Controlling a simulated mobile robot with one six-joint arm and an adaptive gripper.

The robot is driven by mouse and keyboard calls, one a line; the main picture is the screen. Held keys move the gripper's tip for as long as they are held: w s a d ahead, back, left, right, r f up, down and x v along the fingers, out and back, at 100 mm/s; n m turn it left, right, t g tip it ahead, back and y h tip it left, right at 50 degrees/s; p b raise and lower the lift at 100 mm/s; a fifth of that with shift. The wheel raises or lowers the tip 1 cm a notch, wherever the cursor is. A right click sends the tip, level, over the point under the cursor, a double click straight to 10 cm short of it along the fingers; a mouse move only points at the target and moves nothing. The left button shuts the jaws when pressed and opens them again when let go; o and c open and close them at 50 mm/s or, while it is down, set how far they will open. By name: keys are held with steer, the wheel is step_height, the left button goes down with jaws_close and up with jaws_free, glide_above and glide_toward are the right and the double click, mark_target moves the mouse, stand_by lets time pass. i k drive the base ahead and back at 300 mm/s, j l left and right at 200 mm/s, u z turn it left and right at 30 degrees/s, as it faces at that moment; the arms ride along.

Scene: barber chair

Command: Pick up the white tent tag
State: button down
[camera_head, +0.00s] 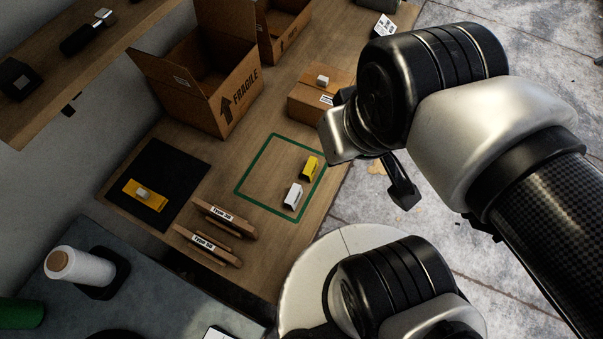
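The white tent tag (293,196) stands on the wooden table inside a green rectangle outline, near its lower right side. A yellow tent tag (310,168) stands just above it in the picture, apart from it.
An open cardboard box (205,85) and a small closed box (312,101) stand behind the green outline (248,174). A black mat (160,172) with a yellow item lies left. Wooden label holders (222,218) stand in front. The outline's left part is clear.

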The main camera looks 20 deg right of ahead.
mark_target(295, 193)
steer(key=k+j, duration=0.15)
steer(key=i+l, duration=0.1)
steer(key=l, duration=0.25)
steer(key=i+l, duration=0.1)
steer(key=l, duration=0.2)
steer(key=i+l, duration=0.15)
steer(key=l, duration=0.2)
steer(key=l+u, duration=0.1)
steer(key=u, duration=0.3)
steer(key=l+u, duration=0.1)
steer(key=u, duration=0.35)
steer(key=l+u, duration=0.1)
steer(key=u, duration=0.3)
steer(key=l+u, duration=0.1)
steer(key=u, duration=1.2)
